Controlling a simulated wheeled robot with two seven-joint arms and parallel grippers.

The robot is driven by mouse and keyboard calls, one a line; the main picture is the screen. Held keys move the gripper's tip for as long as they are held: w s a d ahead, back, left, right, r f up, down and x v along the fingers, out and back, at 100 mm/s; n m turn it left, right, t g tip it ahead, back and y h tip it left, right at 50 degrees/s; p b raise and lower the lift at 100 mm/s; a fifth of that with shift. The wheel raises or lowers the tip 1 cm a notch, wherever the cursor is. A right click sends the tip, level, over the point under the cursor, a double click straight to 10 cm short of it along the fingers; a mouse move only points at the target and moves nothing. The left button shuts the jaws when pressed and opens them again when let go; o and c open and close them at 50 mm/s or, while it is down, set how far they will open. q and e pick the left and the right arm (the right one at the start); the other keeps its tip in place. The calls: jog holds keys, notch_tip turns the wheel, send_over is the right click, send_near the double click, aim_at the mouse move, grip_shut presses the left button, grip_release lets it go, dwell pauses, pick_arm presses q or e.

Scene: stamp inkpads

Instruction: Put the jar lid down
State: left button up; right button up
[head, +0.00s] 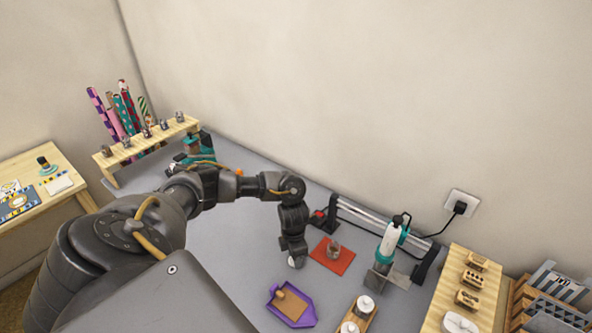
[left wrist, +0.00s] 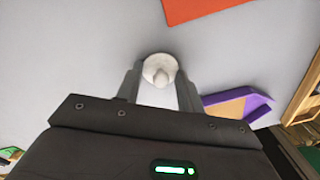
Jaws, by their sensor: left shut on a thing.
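A white round jar lid with a small knob (left wrist: 159,70) sits between the fingertips of my left gripper (left wrist: 159,80) in the left wrist view. My left gripper (head: 297,262) is shut on it. In the head view only a bit of white shows at the fingertips, over the grey table left of the orange mat. I cannot tell whether the lid touches the table. A small glass jar (head: 333,248) stands on the orange mat (head: 344,265). My right gripper is not in view.
A purple tray with a tan pad (head: 308,316) lies close in front of the gripper. A wooden tray (head: 357,318) with white-topped pots is right of it. A teal and white tool on a stand (head: 391,240) is behind. Grey table (head: 245,240) left of the gripper is bare.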

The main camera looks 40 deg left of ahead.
pick_arm(q)
jog(key=shift+f, duration=0.2)
jog(key=o, duration=0.9)
jog(key=shift+r, duration=0.1)
jog(key=shift+o, duration=0.2)
jog(key=shift+r, duration=0.15)
notch_tip(320, 180, up, 12)
jog(key=p, duration=0.1)
jog(key=shift+a, duration=0.25)
jog(key=shift+w, duration=0.1)
